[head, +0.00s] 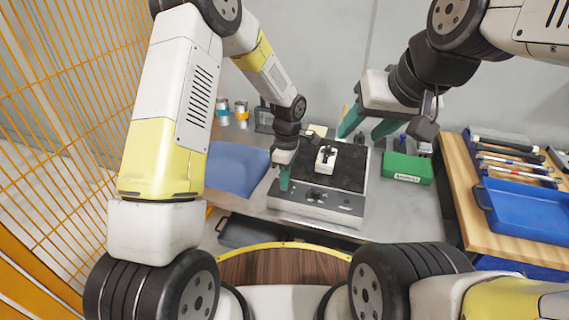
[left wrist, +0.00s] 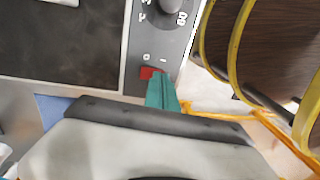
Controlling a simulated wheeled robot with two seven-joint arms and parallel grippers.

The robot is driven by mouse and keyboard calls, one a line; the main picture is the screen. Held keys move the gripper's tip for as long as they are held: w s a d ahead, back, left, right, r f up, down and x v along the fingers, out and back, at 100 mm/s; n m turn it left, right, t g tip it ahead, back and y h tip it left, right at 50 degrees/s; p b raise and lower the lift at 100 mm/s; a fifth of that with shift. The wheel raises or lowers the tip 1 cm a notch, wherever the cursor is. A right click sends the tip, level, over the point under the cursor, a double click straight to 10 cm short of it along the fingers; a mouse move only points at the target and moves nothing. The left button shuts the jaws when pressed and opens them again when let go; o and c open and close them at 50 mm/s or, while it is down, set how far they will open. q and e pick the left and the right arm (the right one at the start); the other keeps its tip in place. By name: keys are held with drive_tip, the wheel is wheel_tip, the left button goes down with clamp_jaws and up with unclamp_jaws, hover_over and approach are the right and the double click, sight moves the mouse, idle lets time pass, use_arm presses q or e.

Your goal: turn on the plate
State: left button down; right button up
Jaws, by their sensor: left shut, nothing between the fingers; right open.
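The plate (head: 349,163) is a flat device with a dark top and a grey front panel (head: 325,205) carrying a knob (head: 317,194). In the left wrist view its dark top (left wrist: 60,40) fills the upper left. A red switch (left wrist: 148,73) with 0 and I marks sits on the panel, partly hidden by my fingers. My left gripper (head: 284,180) is shut and empty at the panel's left end. In the left wrist view its green fingertips (left wrist: 160,80) are right at the switch; I cannot tell whether they touch. My right gripper (head: 365,125) is open above the plate's back right.
A small white object (head: 325,158) lies on the plate. A green box (head: 405,168) stands to the right. Further right are a blue tray (head: 525,208) and tools on a wooden board. An orange fence (head: 60,110) borders the left.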

use_arm(q)
drive_tip(key=shift+s+f, duration=0.1)
drive_tip(key=shift+f, duration=0.1)
drive_tip(key=shift+w+d+r, duration=0.15)
drive_tip(key=shift+w+d, duration=0.1)
drive_tip(key=shift+w, duration=0.55)
drive_tip(key=shift+r, duration=0.1)
